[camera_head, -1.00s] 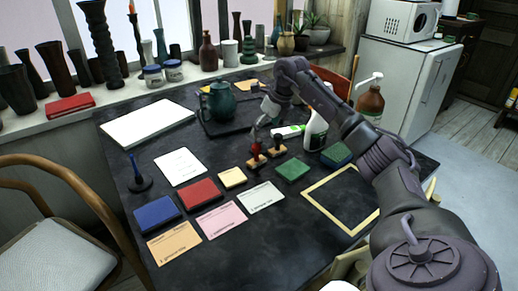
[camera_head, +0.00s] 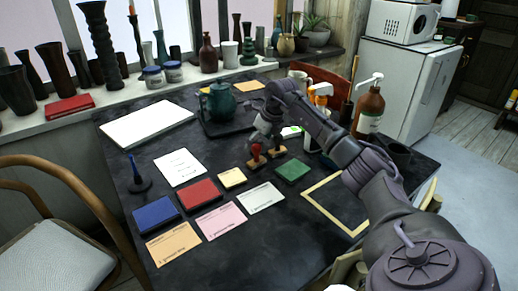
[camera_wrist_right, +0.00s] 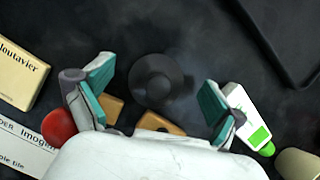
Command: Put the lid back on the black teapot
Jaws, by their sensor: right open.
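A dark blue-green teapot (camera_head: 221,102) stands on a dark tray (camera_head: 230,124) at the back of the table in the head view. I cannot tell whether its top is open. My right gripper (camera_head: 262,143) is low over the table, in front of the tray and by the stamps. In the right wrist view the gripper (camera_wrist_right: 152,95) is open, with its teal pads apart. Between and just beyond them is a dark round piece with a raised centre (camera_wrist_right: 159,79). It looks like a lid, though it may be a stamp handle. My left gripper is not in view.
A red-handled stamp (camera_head: 256,153) and another wooden stamp base (camera_wrist_right: 160,125) are close to the gripper. Ink pads and cards cover the front. A brown pump bottle (camera_head: 369,108) stands at the right.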

